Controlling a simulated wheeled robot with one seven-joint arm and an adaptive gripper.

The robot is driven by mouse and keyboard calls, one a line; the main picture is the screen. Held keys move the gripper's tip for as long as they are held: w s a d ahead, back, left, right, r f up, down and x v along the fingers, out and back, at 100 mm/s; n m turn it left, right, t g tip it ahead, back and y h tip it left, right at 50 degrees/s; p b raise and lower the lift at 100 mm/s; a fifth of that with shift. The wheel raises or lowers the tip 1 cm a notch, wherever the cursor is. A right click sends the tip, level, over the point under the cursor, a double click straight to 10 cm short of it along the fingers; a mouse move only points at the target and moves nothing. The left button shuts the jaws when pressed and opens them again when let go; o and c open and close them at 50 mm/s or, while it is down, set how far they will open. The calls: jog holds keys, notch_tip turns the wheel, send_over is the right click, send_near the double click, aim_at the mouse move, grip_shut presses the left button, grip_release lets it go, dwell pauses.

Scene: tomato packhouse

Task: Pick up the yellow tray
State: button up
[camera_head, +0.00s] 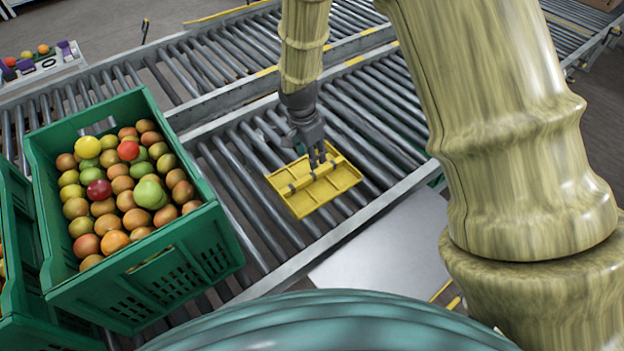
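The yellow tray (337,184) is a shallow rectangular piece with raised rims and dividing ribs. It lies over the grey rollers of the conveyor in the middle of the head view, set at an angle. My gripper (317,161) points down at the tray's far middle part, and its dark fingers overlap the tray's back edge and ribs. The fingertips are small and dark here, so I cannot tell whether they touch the tray or close on a rib. The gripper hides a small part of the tray's far side.
A green crate (133,275) full of tomatoes stands left of the tray, with another green crate (22,300) at the far left edge. Metal rails (365,222) border the rollers. A pale flat surface (385,262) lies in front. Rollers right of the tray are clear.

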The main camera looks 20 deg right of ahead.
send_over(312, 174)
jog(key=f, duration=0.3)
jog(key=s+f, duration=0.1)
jog(key=f, duration=0.1)
jog(key=shift+f, duration=0.15)
jog(key=shift+w+f+b, duration=0.2)
jog(key=shift+f, duration=1.1)
jog(key=shift+w+f+b, duration=0.15)
jog(key=shift+w+f, duration=0.05)
jog(key=shift+f, duration=1.1)
grip_shut()
